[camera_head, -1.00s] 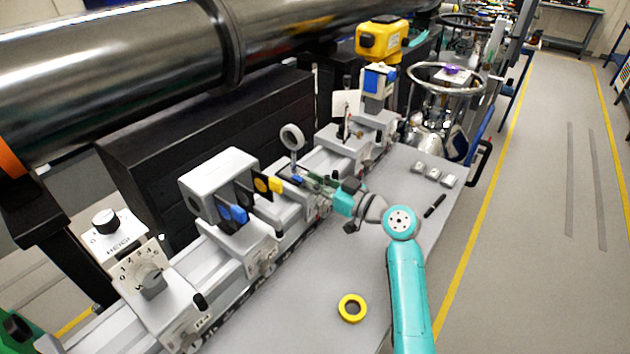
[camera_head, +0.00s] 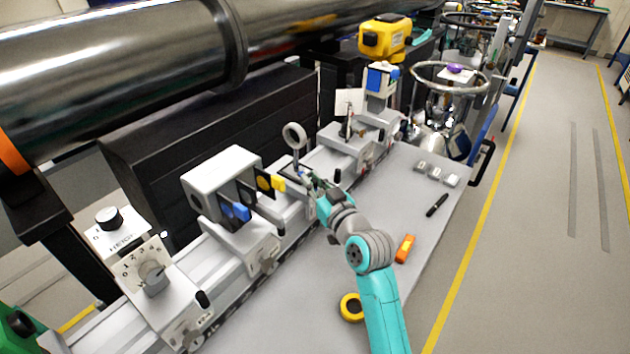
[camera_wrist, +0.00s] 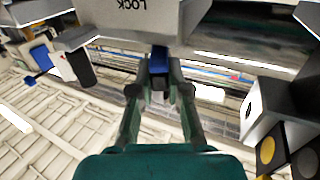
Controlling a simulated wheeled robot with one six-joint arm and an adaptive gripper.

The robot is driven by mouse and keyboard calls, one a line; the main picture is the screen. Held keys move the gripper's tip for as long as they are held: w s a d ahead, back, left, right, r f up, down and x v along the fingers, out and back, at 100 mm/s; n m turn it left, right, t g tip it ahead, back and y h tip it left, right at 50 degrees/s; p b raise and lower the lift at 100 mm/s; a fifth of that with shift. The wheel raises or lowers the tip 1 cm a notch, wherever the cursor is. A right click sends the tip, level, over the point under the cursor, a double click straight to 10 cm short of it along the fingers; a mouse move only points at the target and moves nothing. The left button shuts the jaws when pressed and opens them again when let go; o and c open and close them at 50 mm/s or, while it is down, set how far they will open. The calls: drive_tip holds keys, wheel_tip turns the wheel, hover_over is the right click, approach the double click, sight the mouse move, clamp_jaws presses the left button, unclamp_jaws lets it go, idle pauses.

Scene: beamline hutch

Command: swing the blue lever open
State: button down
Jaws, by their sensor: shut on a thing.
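The blue lever (camera_wrist: 159,53) shows in the wrist view between my fingertips, below a grey block (camera_wrist: 125,18) with the upside-down word LOCK. My gripper (camera_wrist: 159,80) is shut on it; the fingers hide part of the lever. In the head view my gripper (camera_head: 317,188) is at the rail, beside a mount with an upright grey ring (camera_head: 294,136). The lever is too small and covered there to make out clearly.
A grey box with a blue tab (camera_head: 238,211) and a yellow tab (camera_head: 270,180) stands left of my gripper. A yellow ring (camera_head: 349,306), an orange object (camera_head: 405,248) and a black pen (camera_head: 437,205) lie on the bench. Small grey blocks (camera_head: 436,173) lie farther back.

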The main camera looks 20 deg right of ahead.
drive_tip(key=shift+a+m+h, duration=0.3)
drive_tip(key=shift+m+h, duration=0.55)
drive_tip(key=shift+h, duration=0.5)
drive_tip(key=shift+a+m+h, duration=0.3)
drive_tip(key=shift+m+h, duration=0.55)
drive_tip(key=shift+h, duration=0.5)
drive_tip(key=shift+a+m+h, duration=0.15)
drive_tip(key=shift+m+h, duration=0.65)
drive_tip(key=shift+h, duration=0.4)
drive_tip(key=shift+m+h, duration=0.4)
drive_tip(key=shift+h, duration=0.2)
drive_tip(key=c, duration=1.1)
unclamp_jaws()
drive_tip(key=v, duration=1.2)
drive_tip(key=shift+a+r, duration=0.1)
drive_tip(key=shift+r, duration=0.05)
drive_tip(key=shift+w, duration=0.1)
